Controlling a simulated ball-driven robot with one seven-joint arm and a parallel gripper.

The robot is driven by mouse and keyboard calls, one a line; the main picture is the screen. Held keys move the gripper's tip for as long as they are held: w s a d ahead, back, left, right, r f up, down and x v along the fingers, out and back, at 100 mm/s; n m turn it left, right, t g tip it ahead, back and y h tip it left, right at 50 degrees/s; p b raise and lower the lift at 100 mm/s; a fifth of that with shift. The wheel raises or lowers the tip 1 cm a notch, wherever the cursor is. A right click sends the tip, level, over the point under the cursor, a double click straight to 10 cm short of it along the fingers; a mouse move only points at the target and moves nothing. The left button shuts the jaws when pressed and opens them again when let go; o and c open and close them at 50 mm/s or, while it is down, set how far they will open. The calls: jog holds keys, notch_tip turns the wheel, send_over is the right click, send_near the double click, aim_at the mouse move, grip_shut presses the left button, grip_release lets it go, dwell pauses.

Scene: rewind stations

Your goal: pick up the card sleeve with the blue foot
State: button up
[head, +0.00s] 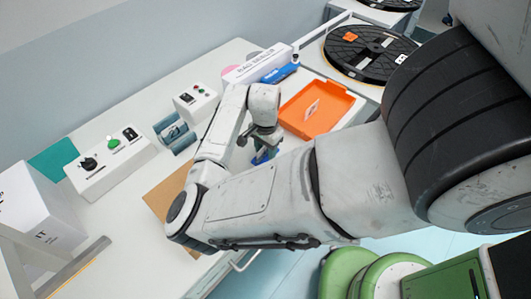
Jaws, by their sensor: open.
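My gripper (262,142) is in the middle of the head view, pointing down, open, with its fingers small and partly hidden by my arm. A small blue item (263,157) shows just below the fingers; it may be the card sleeve with the blue foot, but my arm covers part of it. I cannot tell whether the fingers touch it or stand around it. A small pale card-like piece (312,109) with reddish marks leans in the orange tray (343,98), right of my gripper; no blue foot shows on it.
A white bag sealer (257,65) with a blue item (279,74) beside it stands behind. A black reel (368,52) lies at the back right. Switch boxes (110,158) and blue-grey rolls (175,133) stand on the left. A brown board (165,194) lies partly under my arm.

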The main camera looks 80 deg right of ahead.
jog(key=shift+c, duration=0.3)
grip_shut()
jog(key=shift+r, duration=0.1)
